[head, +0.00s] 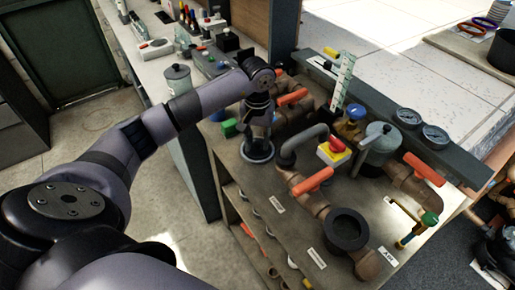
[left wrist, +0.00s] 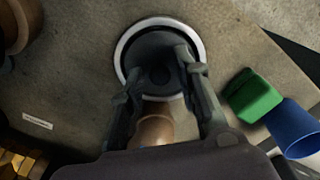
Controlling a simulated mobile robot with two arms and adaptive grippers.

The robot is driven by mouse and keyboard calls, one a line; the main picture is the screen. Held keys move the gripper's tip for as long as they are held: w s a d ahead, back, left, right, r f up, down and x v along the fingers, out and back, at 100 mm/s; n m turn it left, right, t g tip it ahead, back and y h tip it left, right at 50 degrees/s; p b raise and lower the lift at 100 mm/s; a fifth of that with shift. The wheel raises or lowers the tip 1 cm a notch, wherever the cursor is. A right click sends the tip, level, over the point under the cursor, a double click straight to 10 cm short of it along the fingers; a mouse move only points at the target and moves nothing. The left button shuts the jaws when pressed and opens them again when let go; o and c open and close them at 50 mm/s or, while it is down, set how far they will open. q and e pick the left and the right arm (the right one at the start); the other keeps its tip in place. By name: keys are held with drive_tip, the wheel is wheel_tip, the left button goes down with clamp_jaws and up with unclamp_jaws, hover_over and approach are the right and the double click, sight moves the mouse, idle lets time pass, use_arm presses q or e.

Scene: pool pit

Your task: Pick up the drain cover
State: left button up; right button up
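My left gripper (head: 257,140) points down over a round fitting at the left end of the pipe bench. In the left wrist view its two fingers (left wrist: 158,72) are spread apart over a dark round disc (left wrist: 155,52), which looks like the drain cover. A pale metal ring (left wrist: 124,44) surrounds the disc, and the ring also shows in the head view (head: 258,158). The fingers hide part of the disc's sides. I cannot tell whether they touch it. My right gripper is not clearly in view.
Brown pipes with orange handles (head: 314,181), a yellow-and-red switch box (head: 334,151) and a black round pipe mouth (head: 347,230) crowd the bench to the right. A green block (left wrist: 252,95) and a blue cup-like thing (left wrist: 296,128) lie close beside the left gripper.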

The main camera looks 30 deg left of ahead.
use_arm(q)
clamp_jaws()
drive_tip(key=shift+r, duration=0.1)
idle(0.4)
